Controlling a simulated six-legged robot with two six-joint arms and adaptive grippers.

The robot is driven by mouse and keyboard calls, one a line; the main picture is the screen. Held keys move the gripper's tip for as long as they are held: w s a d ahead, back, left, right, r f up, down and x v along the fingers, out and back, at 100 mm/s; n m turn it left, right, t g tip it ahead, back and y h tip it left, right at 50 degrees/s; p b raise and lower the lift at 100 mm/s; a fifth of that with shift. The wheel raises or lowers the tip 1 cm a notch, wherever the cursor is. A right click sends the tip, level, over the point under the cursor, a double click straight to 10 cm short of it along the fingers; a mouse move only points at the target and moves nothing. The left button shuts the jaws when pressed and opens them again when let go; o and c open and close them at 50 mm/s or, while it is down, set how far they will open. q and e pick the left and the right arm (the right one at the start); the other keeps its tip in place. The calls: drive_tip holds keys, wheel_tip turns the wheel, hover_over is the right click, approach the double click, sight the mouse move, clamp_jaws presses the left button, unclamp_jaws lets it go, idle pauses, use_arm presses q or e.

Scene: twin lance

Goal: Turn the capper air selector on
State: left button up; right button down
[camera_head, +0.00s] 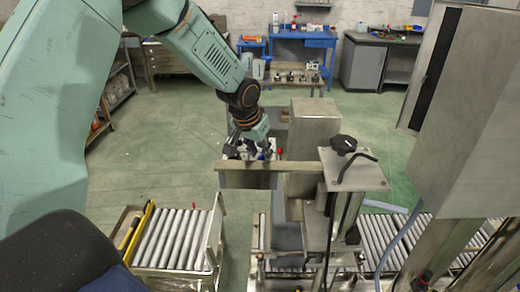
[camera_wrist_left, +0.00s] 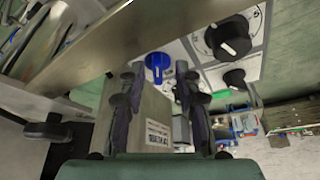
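A pale control panel (camera_wrist_left: 200,60) shows in the left wrist view with a blue knob (camera_wrist_left: 157,62) and black rotary knobs, one large (camera_wrist_left: 229,38) and one smaller (camera_wrist_left: 234,78). I cannot read which one is the capper air selector. My left gripper (camera_wrist_left: 158,84) is open and empty, its two dark fingers apart, with the blue knob beyond and between the tips; contact is not visible. In the head view my left gripper (camera_head: 246,146) reaches down behind a metal beam, which hides part of the panel and the fingertips. My right gripper is not in view.
The metal beam (camera_head: 265,167) runs close in front of the left gripper. A steel box (camera_head: 314,125) and a plate with a black knob (camera_head: 343,143) stand to its right. Roller conveyors (camera_head: 175,238) lie below. The green floor at the left is clear.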

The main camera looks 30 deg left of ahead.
use_arm(q)
drive_tip(key=shift+w+d, duration=0.1)
drive_tip(key=shift+w, duration=0.15)
drive_tip(key=shift+d, duration=0.15)
drive_tip(key=shift+c, duration=0.7)
drive_tip(key=c, duration=0.3)
drive_tip(key=shift+s+a, duration=0.1)
drive_tip(key=shift+a, duration=0.1)
clamp_jaws()
drive_tip(key=shift+d, duration=0.1)
